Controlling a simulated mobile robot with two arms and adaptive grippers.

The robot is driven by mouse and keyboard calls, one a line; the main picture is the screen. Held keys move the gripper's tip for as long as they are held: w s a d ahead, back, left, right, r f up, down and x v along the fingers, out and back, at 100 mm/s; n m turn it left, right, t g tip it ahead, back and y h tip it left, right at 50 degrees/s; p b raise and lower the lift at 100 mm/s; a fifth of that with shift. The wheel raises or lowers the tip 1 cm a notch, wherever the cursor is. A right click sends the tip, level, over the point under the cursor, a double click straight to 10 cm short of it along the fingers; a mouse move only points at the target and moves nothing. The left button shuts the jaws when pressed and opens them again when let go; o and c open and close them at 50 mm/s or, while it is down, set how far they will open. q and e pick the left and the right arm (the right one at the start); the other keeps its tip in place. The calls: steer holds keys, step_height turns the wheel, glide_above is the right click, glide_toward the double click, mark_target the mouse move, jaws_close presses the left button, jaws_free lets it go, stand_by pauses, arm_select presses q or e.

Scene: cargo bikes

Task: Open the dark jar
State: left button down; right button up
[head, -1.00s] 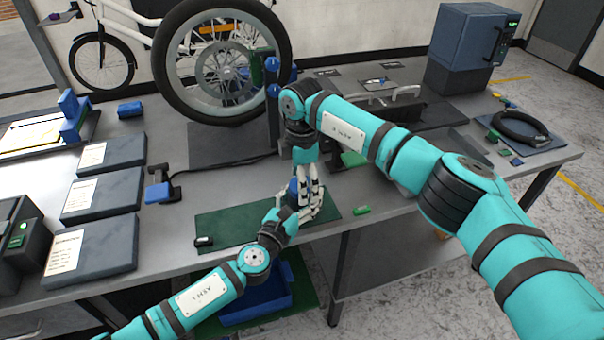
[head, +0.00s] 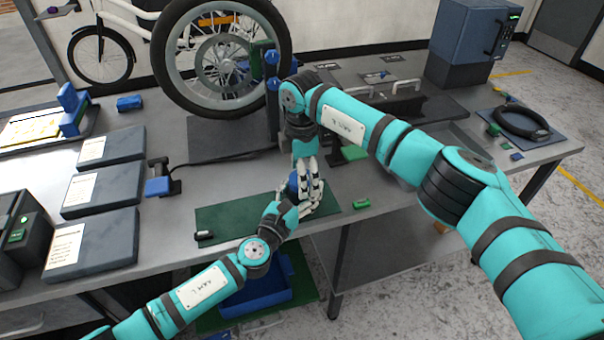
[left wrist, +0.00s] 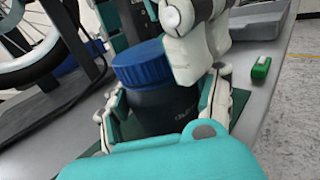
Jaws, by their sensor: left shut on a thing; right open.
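The dark jar (left wrist: 165,108) stands upright on the green mat (head: 228,222), with its blue lid (left wrist: 142,66) on top. In the head view the lid (head: 292,184) shows only partly between the fingers. My left gripper (left wrist: 165,118) is shut around the jar's body, with fingers on both sides; in the head view it reaches in from the lower left (head: 304,208). My right gripper (head: 307,182) comes down from above, open, with fingers beside the lid. In the left wrist view its fingers (left wrist: 192,55) are at the lid's right side; whether they touch it is unclear.
A small green object (head: 361,203) lies right of the mat, and a small black one (head: 204,235) on its left end. A bike wheel (head: 175,60) stands behind. Dark boxes (head: 95,240) fill the bench's left. A blue tray (head: 262,292) sits below.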

step_height(320, 180, up, 8)
steer(key=shift+f, duration=4)
steer(key=c, duration=1.3)
steer(key=o, duration=1.3)
steer(key=shift+r, duration=0.1)
